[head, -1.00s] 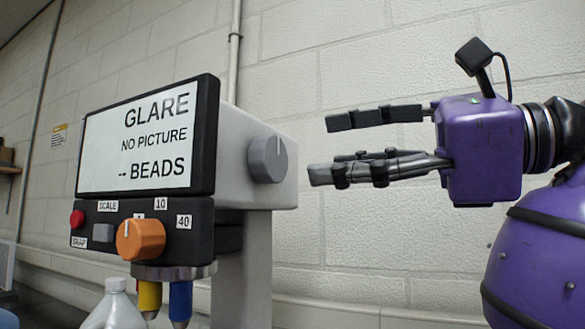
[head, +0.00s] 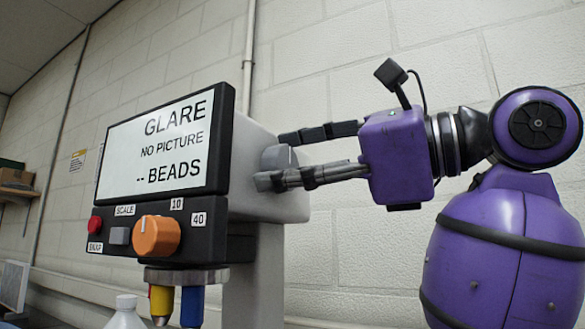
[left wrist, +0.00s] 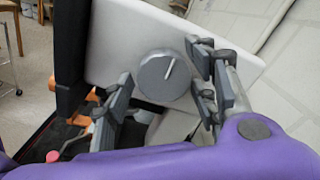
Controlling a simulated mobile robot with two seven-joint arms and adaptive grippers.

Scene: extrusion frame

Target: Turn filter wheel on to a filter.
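The filter wheel is a round grey knob (head: 279,157) on the right side of a grey microscope head (head: 250,135). In the left wrist view the knob (left wrist: 163,78) shows a white line pointing up and slightly right. My left gripper (head: 274,160) is open, one finger above the knob and the others below it in the head view. In the left wrist view its fingers (left wrist: 160,70) stand on either side of the knob. I cannot tell whether they touch it. The screen (head: 155,145) reads "GLARE, NO PICTURE, -- BEADS". My right gripper is not in view.
Below the screen are an orange knob (head: 156,237), a red button (head: 95,224) and a grey button (head: 119,236). Blue (head: 192,305) and yellow (head: 161,303) objectives hang underneath, near a white bottle (head: 126,314). A block wall stands behind.

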